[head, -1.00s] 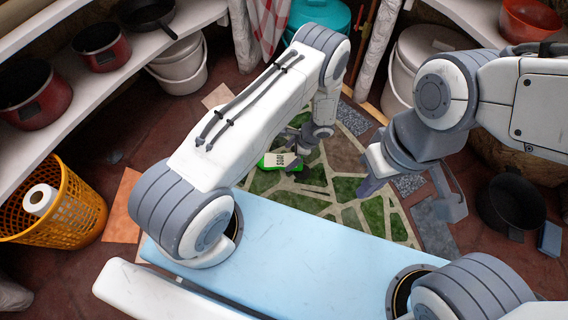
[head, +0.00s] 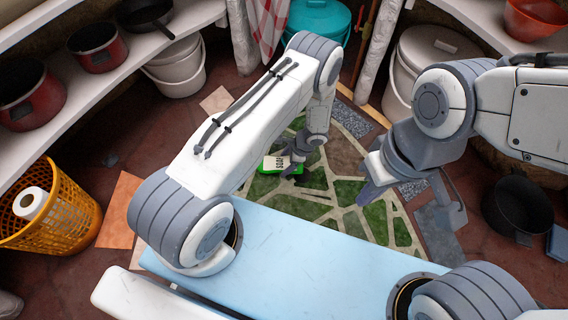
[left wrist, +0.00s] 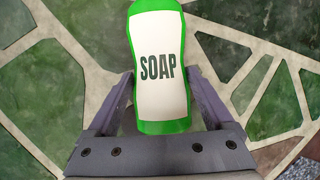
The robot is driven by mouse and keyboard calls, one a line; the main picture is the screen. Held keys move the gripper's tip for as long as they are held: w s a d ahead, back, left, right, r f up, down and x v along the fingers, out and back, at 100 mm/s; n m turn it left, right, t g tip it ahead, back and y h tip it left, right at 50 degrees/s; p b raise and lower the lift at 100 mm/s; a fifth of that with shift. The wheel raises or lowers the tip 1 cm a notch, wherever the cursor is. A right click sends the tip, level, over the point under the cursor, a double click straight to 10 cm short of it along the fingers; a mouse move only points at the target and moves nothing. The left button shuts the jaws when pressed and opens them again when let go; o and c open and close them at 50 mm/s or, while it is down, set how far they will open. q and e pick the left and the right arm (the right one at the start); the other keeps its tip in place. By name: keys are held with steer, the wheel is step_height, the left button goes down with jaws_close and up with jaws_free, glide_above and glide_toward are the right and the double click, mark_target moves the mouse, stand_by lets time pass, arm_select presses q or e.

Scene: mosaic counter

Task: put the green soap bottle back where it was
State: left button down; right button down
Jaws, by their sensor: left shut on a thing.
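The green soap bottle (head: 272,164) has a white label reading SOAP and is over the green mosaic counter. It fills the upper middle of the left wrist view (left wrist: 160,62), label facing the camera. My left gripper (head: 292,166) is shut on the bottle, with one dark finger on each side of its lower part in the left wrist view. I cannot tell whether the bottle touches the counter. My right gripper (head: 412,195) is open and empty, to the right above the mosaic, its two fingers wide apart.
The mosaic counter (head: 345,190) is otherwise bare around the bottle. An orange basket (head: 75,215) with a white roll stands at left. Pots line the left shelf (head: 120,75). White buckets, a teal bin (head: 318,18) and a dark pot (head: 518,207) stand around the edges.

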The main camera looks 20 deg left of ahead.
arm_select(q)
steer(key=shift+r, duration=0.2)
steer(key=shift+r+p, duration=0.65)
step_height(320, 180, up, 3)
steer(key=p, duration=0.2)
steer(key=shift+d+r+p, duration=0.15)
steer(key=shift+r+p, duration=0.05)
steer(key=shift+p, duration=0.15)
steer(key=w+d+r+p, duration=0.1)
steer(key=d+r+p, duration=0.45)
steer(key=d, duration=0.55)
step_height(320, 180, up, 39)
steer(key=n+g+h+p, duration=0.35)
steer(key=n+p, duration=0.65)
steer(key=n, duration=0.4)
glide_above(280, 161)
steer(key=s+d, duration=0.1)
steer(key=s, duration=0.2)
step_height(280, 161, up, 28)
steer(key=s+p, duration=0.1)
steer(key=p, duration=3.6)
steer(key=shift+s, duration=0.4)
steer(key=shift+g, duration=0.25)
